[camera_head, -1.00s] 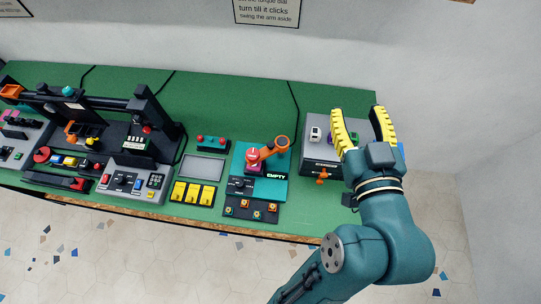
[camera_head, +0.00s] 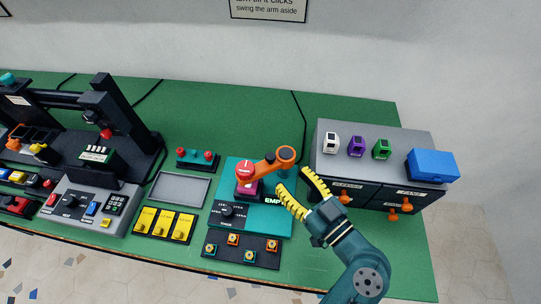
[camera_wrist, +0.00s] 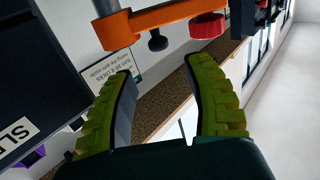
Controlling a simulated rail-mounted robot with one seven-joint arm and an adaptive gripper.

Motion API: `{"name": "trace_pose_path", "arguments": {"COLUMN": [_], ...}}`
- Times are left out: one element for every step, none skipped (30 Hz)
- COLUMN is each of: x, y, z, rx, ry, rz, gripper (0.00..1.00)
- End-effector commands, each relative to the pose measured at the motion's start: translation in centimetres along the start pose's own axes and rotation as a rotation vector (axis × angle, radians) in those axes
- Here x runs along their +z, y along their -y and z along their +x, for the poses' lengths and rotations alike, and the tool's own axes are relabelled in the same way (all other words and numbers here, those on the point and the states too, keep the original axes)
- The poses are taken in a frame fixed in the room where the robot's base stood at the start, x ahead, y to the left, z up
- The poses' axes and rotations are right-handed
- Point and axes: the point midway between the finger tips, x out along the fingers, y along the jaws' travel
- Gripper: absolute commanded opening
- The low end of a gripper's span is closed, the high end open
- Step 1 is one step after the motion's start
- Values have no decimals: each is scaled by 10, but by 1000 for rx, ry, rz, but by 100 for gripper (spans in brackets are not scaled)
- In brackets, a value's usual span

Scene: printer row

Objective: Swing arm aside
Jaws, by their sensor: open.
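The orange swing arm (camera_head: 269,163) sits on the teal station (camera_head: 262,221). Its red-capped end is over a magenta piece (camera_head: 246,187) and its ring end points up and right. The orange arm also spans the top of the wrist view (camera_wrist: 165,24), with a dark knob under it. My gripper (camera_head: 291,187), with yellow ribbed fingers, is open and empty just right of the station, near the ring end. In the wrist view my open fingers (camera_wrist: 163,75) have the orange arm beyond their tips, with no contact visible.
A grey drawer cabinet (camera_head: 377,138) stands right of my gripper, with orange handles, small coloured blocks and a blue box (camera_head: 432,165) on it. A grey tray (camera_head: 180,188) and yellow switches (camera_head: 164,223) lie left of the station. Green bench is clear behind it.

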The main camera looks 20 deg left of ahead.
Motion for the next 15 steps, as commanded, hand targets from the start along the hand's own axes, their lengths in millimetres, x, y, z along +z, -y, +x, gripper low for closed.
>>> {"name": "trace_pose_path", "arguments": {"x": [0, 0, 0, 0, 0, 0, 0, 0, 0, 0, 0, 0, 0, 0, 0], "y": [2, 1, 1, 1, 2, 1, 1, 1, 1, 0, 0, 0, 0, 0, 0], "z": [14, 21, 31, 38, 45, 54, 60, 65, 72, 76, 79, 83, 85, 87, 88], "rx": [-5, -6, -5, -4, -5, -4, -4, -3, -3, -1, -1, -1, 0, 0, 1], "ry": [0, -1, 0, 0, 0, 0, 1, 0, 0, 1, 1, 1, 1, 0, 0], "rz": [-1, -1, -1, -1, 0, 0, 0, 0, 0, 0, 1, 1, 1, 0, 0], "gripper": [52, 52, 52, 52, 52, 52, 52, 52, 52, 52, 52, 52, 52, 52, 52]}}
